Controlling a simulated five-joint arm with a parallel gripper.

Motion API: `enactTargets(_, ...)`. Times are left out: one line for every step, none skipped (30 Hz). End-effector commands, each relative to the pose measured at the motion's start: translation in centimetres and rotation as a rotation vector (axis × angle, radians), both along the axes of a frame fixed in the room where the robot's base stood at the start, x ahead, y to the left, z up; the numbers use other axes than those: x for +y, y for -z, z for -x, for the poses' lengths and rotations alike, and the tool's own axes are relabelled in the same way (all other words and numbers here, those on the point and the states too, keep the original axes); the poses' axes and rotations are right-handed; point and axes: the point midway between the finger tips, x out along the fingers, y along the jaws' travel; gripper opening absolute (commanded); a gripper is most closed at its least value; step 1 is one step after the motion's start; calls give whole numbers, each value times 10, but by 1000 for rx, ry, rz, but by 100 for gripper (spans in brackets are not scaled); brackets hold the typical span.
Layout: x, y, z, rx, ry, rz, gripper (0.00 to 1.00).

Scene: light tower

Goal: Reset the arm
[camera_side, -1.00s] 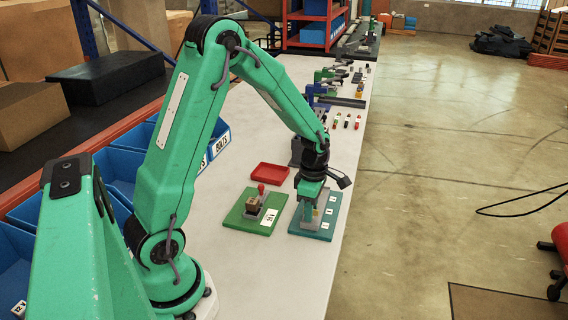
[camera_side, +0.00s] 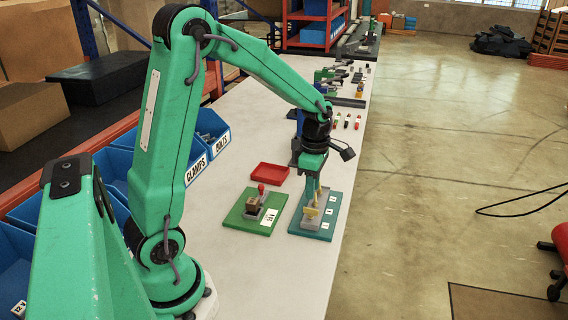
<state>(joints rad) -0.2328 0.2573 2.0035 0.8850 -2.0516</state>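My green arm reaches over the white table, and my gripper (camera_side: 315,196) points down above the teal board (camera_side: 334,208) at the right. A small grey block with a yellow part (camera_side: 311,213) stands on this board, just below and partly behind my fingertips. I cannot tell whether the fingers touch the yellow part, or how far apart they are.
A green board (camera_side: 238,221) with a red-handled clamp (camera_side: 261,190) lies to the left of the teal board. A red tray (camera_side: 270,174) is behind it. Blue bins (camera_side: 210,130) line the left edge. Several small parts lie farther back. The near table is clear.

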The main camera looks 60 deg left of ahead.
Motion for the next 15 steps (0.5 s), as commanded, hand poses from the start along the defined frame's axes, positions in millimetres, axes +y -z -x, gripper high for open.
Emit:
enactTargets(0, -2, 0, 0, 0, 0, 27)
enactTargets(0, -2, 0, 0, 0, 0, 27)
enactTargets(0, -3, 0, 1, 0, 1, 27)
enactTargets(0, -3, 0, 1, 0, 1, 27)
enactTargets(0, -3, 0, 1, 0, 1, 27)
enactTargets(0, -3, 0, 1, 0, 1, 27)
enactTargets(0, -3, 0, 1, 0, 1, 27)
enactTargets(0, -3, 0, 1, 0, 1, 27)
enactTargets(0, -3, 0, 0, 0, 0, 27)
enactTargets(0, -3, 0, 0, 0, 0, 27)
enactTargets(0, -3, 0, 0, 1, 0, 27)
enactTargets(0, -3, 0, -1, 4, -1, 27)
enactTargets(-1, -4, 0, -2, 8, -1, 27)
enactTargets(-1, -4, 1, -4, 14, 0, 27)
enactTargets(-2, -6, 1, -7, 27, -2, 27)
